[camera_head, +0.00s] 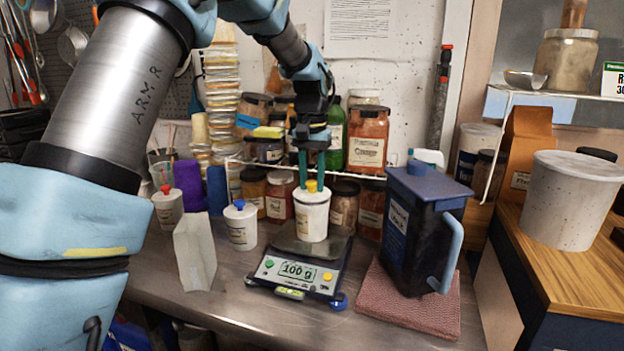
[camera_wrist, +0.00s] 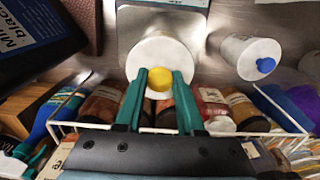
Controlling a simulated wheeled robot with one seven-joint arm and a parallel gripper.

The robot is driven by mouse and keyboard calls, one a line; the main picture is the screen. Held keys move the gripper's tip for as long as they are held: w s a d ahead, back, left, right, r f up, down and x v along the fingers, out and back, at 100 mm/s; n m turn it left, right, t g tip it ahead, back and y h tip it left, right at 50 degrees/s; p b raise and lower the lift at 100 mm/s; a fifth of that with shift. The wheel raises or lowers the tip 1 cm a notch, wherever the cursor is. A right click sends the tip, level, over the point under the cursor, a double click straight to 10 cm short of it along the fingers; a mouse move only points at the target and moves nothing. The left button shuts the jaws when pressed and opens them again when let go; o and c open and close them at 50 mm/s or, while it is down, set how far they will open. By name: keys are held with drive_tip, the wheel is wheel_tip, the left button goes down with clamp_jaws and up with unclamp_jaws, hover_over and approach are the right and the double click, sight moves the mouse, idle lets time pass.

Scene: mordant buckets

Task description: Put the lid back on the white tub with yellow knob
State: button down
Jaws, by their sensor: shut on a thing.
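The white tub (camera_head: 312,222) stands upright on the plate of a digital scale (camera_head: 297,272). Its round white lid (camera_wrist: 150,55) is at the tub's top, and I cannot see a clear gap between the two. The yellow knob (camera_head: 312,186) is on the lid; it also shows in the wrist view (camera_wrist: 161,78). My gripper (camera_head: 312,174) points straight down above the tub, its green fingers closed on either side of the knob. The fingertips also show in the wrist view (camera_wrist: 161,74). The scale display reads 100 g.
A white tub with a blue knob (camera_head: 240,225) and one with a red knob (camera_head: 167,205) stand to the left. A paper packet (camera_head: 195,250) is in front of them. A dark blue jug (camera_head: 410,235) stands on a pink cloth (camera_head: 430,312) at right. Jars crowd a wire rail behind.

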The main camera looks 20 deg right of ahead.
drive_tip(key=shift+c, duration=2.2)
unclamp_jaws()
drive_tip(key=shift+o, duration=0.4)
drive_tip(key=o, duration=0.4)
drive_tip(key=shift+c, duration=0.2)
drive_tip(key=shift+r, duration=0.1)
drive_tip(key=shift+r+p, duration=2.9)
drive_tip(key=shift+r, duration=0.5)
